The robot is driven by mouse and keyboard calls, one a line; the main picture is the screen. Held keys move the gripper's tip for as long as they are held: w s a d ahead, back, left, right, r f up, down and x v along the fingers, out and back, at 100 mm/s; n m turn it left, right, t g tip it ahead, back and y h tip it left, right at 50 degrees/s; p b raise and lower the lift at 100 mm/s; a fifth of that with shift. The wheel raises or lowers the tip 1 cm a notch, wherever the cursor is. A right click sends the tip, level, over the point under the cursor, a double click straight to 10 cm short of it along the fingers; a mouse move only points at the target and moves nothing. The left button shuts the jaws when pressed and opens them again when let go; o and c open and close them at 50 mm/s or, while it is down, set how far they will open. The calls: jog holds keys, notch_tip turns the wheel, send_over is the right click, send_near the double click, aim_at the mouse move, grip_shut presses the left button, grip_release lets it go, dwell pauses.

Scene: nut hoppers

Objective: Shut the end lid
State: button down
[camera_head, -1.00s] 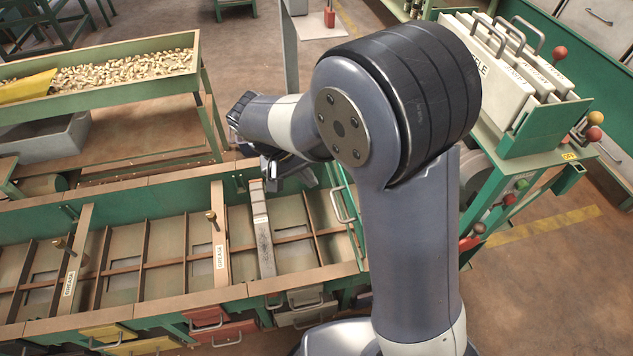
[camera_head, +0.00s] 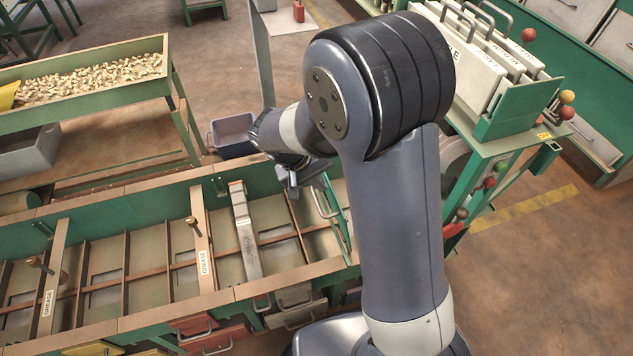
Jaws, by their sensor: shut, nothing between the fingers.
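The end lid (camera_head: 340,225) is a green panel with a metal bar handle (camera_head: 322,203) at the right end of the long hopper bench (camera_head: 230,296). It stands raised, seen nearly edge-on, and part of it is hidden behind my arm. My gripper (camera_head: 294,192) is shut and empty, above the bench's right end, just left of the lid's handle. I cannot tell whether it touches the lid.
Wooden dividers and a grey metal bar (camera_head: 244,232) cross the bench, with an upright peg (camera_head: 192,225) further left. A nut-filled trough (camera_head: 90,78) stands behind. A rack of white panels (camera_head: 490,65) stands at right.

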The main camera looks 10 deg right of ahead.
jog(key=shift+d, duration=0.1)
jog(key=shift+w+d+r+y+p, duration=0.1)
jog(key=shift+d+r+y+p, duration=0.2)
jog(key=shift+d+p, duration=0.15)
jog(key=w+d+f+g+y+p, duration=0.1)
jog(key=w+d+y, duration=0.1)
jog(key=d, duration=0.6)
jog(key=w+d+f+y+p, duration=0.1)
jog(key=d+f+y+p, duration=0.1)
jog(key=d, duration=0.5)
jog(key=d+f+b, duration=0.2)
jog(key=d+f, duration=0.1)
jog(key=f, duration=0.1)
jog(key=w+d+f+b, duration=0.1)
jog(key=d+f+b, duration=0.1)
jog(key=d+f, duration=0.1)
jog(key=w+d+f+b, duration=0.1)
jog(key=d+f+b, duration=0.2)
jog(key=d+f, duration=0.1)
jog(key=shift+d+f, duration=0.1)
jog(key=shift+f, duration=0.75)
jog(key=shift+w+d+f+b, duration=0.15)
jog(key=shift+f+b, duration=0.15)
jog(key=shift+f, duration=0.2)
jog(key=shift+d+f+b, duration=0.15)
jog(key=shift+f+b, duration=0.1)
jog(key=shift+f, duration=0.2)
